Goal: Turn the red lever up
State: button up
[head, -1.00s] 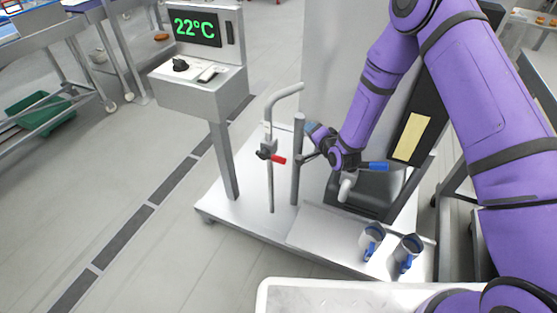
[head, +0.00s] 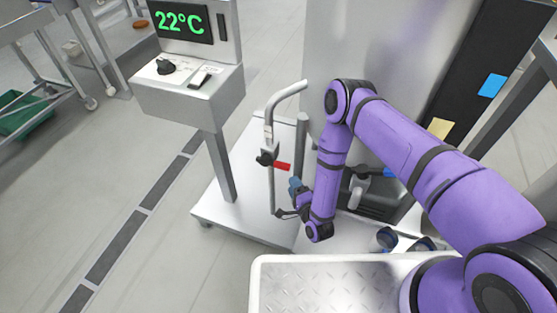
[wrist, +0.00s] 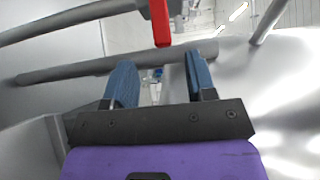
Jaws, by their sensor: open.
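The red lever (head: 283,166) sticks out to the right from a valve on a thin bent grey pipe (head: 269,135), roughly level in the head view. In the wrist view the red lever (wrist: 161,24) hangs in from the top edge, beyond my fingertips and between their lines. My gripper (head: 288,201) is just below the lever, to the right of the thin pipe, and apart from the lever. Its blue fingers (wrist: 162,72) are spread with nothing held between them. A grey pipe (wrist: 75,72) crosses just past the fingertips.
A thicker upright post (head: 301,135) stands right behind the thin pipe. A control box with a 22°C display (head: 182,22) stands to the left. Blue-handled jugs (head: 387,238) stand at lower right, near a white tray (head: 256,290).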

aim_at(284, 169)
jog(key=x, duration=1)
jog(key=shift+w+a, duration=0.1)
jog(key=shift+w, duration=0.1)
jog(key=shift+c, duration=0.2)
grip_shut()
